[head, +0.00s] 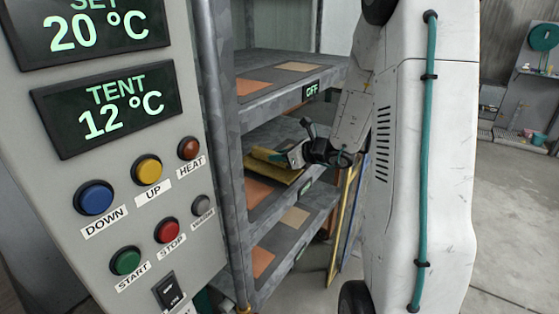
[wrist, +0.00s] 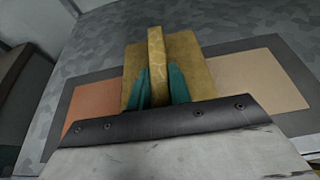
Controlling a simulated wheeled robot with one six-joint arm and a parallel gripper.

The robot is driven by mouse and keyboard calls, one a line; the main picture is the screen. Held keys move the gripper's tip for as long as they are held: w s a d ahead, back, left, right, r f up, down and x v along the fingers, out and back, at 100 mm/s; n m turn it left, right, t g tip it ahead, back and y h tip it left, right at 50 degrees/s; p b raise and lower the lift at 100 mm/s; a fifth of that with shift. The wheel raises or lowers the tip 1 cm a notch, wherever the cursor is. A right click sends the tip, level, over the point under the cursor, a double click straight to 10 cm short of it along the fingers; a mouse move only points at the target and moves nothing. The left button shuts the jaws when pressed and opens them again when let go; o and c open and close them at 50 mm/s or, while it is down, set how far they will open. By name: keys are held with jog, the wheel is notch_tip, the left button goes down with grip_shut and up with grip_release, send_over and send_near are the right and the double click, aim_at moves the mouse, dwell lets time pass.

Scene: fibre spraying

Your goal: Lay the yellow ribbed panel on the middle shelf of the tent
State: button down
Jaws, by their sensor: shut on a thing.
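The yellow ribbed panel (head: 272,172) is inside the tent rack at the level of the middle shelf (head: 264,135). In the wrist view the panel (wrist: 195,68) lies flat-looking, with one raised rib along its middle. My gripper (head: 290,156) reaches in from the right. Its teal fingers, also in the wrist view (wrist: 157,84), are shut on the rib from both sides. Below the panel is a dark mat with an orange patch (wrist: 90,103) to the left and a tan patch (wrist: 262,84) to the right. I cannot tell whether the panel touches the shelf.
A top shelf (head: 283,80) with a tag reading OFF is above my gripper, and a lower shelf (head: 285,240) is below. A metal post (head: 222,150) and a control panel (head: 120,200) showing TENT 12 °C stand at the left. Thin boards (head: 341,225) lean right of the rack.

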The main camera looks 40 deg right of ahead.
jog(key=shift+f, duration=0.75)
jog(key=shift+f, duration=0.1)
jog(key=c, duration=1.3)
grip_release()
jog(key=shift+f, duration=0.1)
jog(key=shift+s+r, duration=0.1)
jog(key=shift+r, duration=0.1)
jog(key=v, duration=1.2)
jog(key=shift+f, duration=0.1)
